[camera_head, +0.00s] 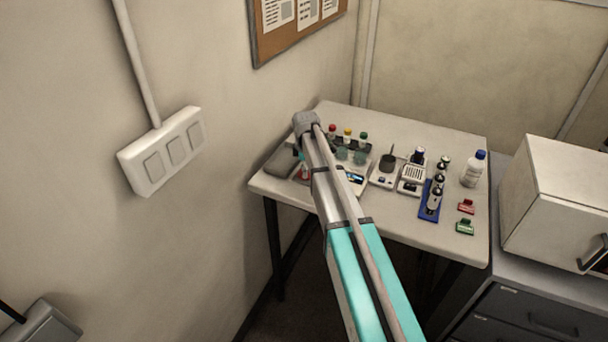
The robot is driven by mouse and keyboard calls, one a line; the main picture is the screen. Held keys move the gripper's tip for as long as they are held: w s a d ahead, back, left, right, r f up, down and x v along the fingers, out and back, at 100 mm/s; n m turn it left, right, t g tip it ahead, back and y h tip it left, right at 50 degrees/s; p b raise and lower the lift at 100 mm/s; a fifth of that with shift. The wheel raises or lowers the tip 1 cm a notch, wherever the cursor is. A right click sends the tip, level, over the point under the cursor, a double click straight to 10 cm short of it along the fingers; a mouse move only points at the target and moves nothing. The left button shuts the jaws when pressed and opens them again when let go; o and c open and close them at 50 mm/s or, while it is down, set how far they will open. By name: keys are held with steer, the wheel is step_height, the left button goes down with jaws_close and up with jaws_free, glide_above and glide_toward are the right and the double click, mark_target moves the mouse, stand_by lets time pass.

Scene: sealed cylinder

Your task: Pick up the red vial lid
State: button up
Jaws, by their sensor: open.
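A vial with a red lid (332,128) stands upright at the back left of the table, at the left end of a short row. A vial with a yellow lid (347,132) and one with a green lid (363,136) stand to its right. My arm reaches up from the bottom of the picture to a grey joint just left of the red lid. I cannot make out my gripper; the arm covers part of the table there. The lower part of the row is partly hidden.
The light table (425,150) also holds small devices, a blue rack (431,200) with dark-topped items, a blue-capped white bottle (473,169), a red item (466,207) and a green item (464,227). The wall is close on the left. A white box (555,195) stands right.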

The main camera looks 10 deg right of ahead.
steer(key=c, duration=0.9)
steer(key=shift+c, duration=0.2)
steer(key=shift+r, duration=0.1)
step_height(320, 180, up, 3)
steer(key=p, duration=0.3)
steer(key=s+d+r+p, duration=0.1)
steer(key=s+r+p, duration=0.8)
steer(key=s, duration=0.5)
steer(key=shift+r+p, duration=0.4)
steer(key=shift+p, duration=0.1)
